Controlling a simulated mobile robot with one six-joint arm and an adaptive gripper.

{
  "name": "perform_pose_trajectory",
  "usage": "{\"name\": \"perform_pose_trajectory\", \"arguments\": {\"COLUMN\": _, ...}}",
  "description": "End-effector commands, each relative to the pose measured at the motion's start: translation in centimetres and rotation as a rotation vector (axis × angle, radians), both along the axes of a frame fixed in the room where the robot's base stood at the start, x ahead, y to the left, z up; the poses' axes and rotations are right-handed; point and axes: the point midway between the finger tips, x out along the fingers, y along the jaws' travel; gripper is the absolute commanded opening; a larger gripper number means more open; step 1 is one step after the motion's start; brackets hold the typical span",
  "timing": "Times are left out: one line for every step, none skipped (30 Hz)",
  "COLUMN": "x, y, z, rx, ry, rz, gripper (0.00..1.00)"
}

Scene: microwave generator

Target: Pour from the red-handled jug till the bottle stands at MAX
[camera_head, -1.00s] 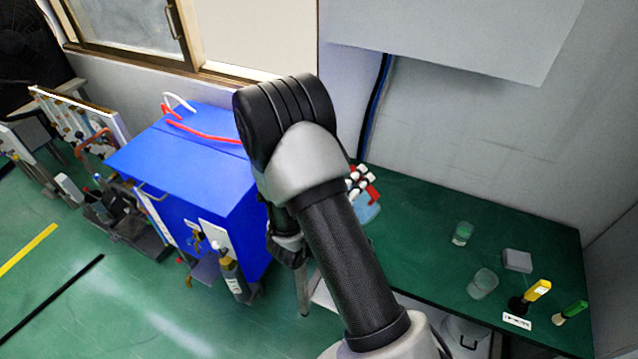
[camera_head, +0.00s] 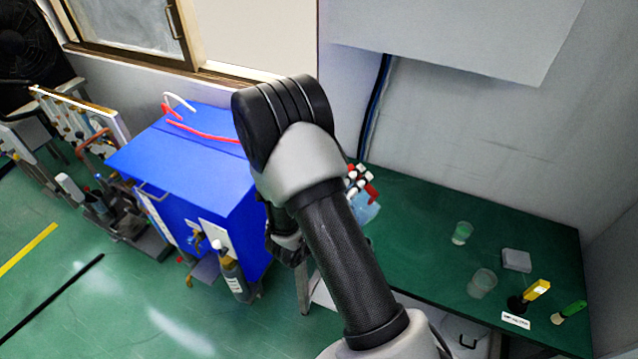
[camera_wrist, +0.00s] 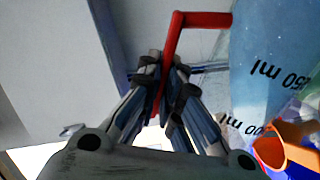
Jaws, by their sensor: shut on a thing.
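The red-handled jug is clear and bluish with printed ml marks (camera_wrist: 265,45). In the wrist view, my gripper (camera_wrist: 163,78) is shut on its red handle (camera_wrist: 200,19). In the head view my arm hides the fingers and part of the jug; a pale blue part (camera_head: 365,212) shows just right of the arm, over the green table. A bottle (camera_head: 235,279) with dark content and a white label hangs upright on the near side of the blue machine, left of my arm and apart from the jug. Its level marks are too small to read.
The blue machine (camera_head: 185,160) carries red and white tubing on top. The green table (camera_head: 420,225) holds two clear beakers (camera_head: 462,233) (camera_head: 482,283), a grey box (camera_head: 516,260) and yellow- and green-handled brushes. White-capped items (camera_head: 357,177) and an orange loop (camera_wrist: 285,146) are near the jug.

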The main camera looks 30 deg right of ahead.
Motion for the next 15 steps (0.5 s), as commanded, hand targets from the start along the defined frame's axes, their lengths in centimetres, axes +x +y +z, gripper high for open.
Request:
{"name": "perform_pose_trajectory", "arguments": {"x": 0.05, "y": 0.02, "z": 0.13, "rx": -0.002, "ry": -0.001, "rz": 0.0, "gripper": 0.0}}
{"name": "perform_pose_trajectory", "arguments": {"x": 0.06, "y": 0.02, "z": 0.14, "rx": -0.003, "ry": 0.0, "rz": 0.001, "gripper": 0.0}}
{"name": "perform_pose_trajectory", "arguments": {"x": 0.07, "y": 0.03, "z": 0.13, "rx": -0.004, "ry": 0.002, "rz": 0.001, "gripper": 0.0}}
{"name": "perform_pose_trajectory", "arguments": {"x": 0.09, "y": 0.04, "z": 0.14, "rx": -0.004, "ry": 0.004, "rz": 0.001, "gripper": 0.0}}
{"name": "perform_pose_trajectory", "arguments": {"x": 0.1, "y": 0.04, "z": 0.14, "rx": -0.005, "ry": 0.005, "rz": 0.001, "gripper": 0.0}}
{"name": "perform_pose_trajectory", "arguments": {"x": 0.11, "y": 0.05, "z": 0.15, "rx": -0.006, "ry": 0.007, "rz": 0.0, "gripper": 0.0}}
{"name": "perform_pose_trajectory", "arguments": {"x": 0.11, "y": 0.05, "z": 0.15, "rx": -0.006, "ry": 0.007, "rz": 0.0, "gripper": 0.0}}
{"name": "perform_pose_trajectory", "arguments": {"x": 0.13, "y": 0.05, "z": 0.14, "rx": -0.006, "ry": 0.009, "rz": 0.0, "gripper": 0.0}}
{"name": "perform_pose_trajectory", "arguments": {"x": 0.14, "y": 0.06, "z": 0.14, "rx": -0.007, "ry": 0.01, "rz": 0.0, "gripper": 0.0}}
{"name": "perform_pose_trajectory", "arguments": {"x": 0.15, "y": 0.06, "z": 0.14, "rx": -0.008, "ry": 0.012, "rz": 0.0, "gripper": 0.0}}
{"name": "perform_pose_trajectory", "arguments": {"x": 0.17, "y": 0.07, "z": 0.15, "rx": -0.008, "ry": 0.014, "rz": 0.0, "gripper": 0.0}}
{"name": "perform_pose_trajectory", "arguments": {"x": 0.18, "y": 0.07, "z": 0.15, "rx": -0.009, "ry": 0.016, "rz": 0.0, "gripper": 0.0}}
{"name": "perform_pose_trajectory", "arguments": {"x": 0.19, "y": 0.08, "z": 0.15, "rx": -0.009, "ry": 0.017, "rz": 0.0, "gripper": 0.0}}
{"name": "perform_pose_trajectory", "arguments": {"x": 0.19, "y": 0.08, "z": 0.15, "rx": -0.01, "ry": 0.018, "rz": 0.0, "gripper": 0.0}}
{"name": "perform_pose_trajectory", "arguments": {"x": 0.21, "y": 0.09, "z": 0.15, "rx": -0.011, "ry": 0.02, "rz": 0.0, "gripper": 0.0}}
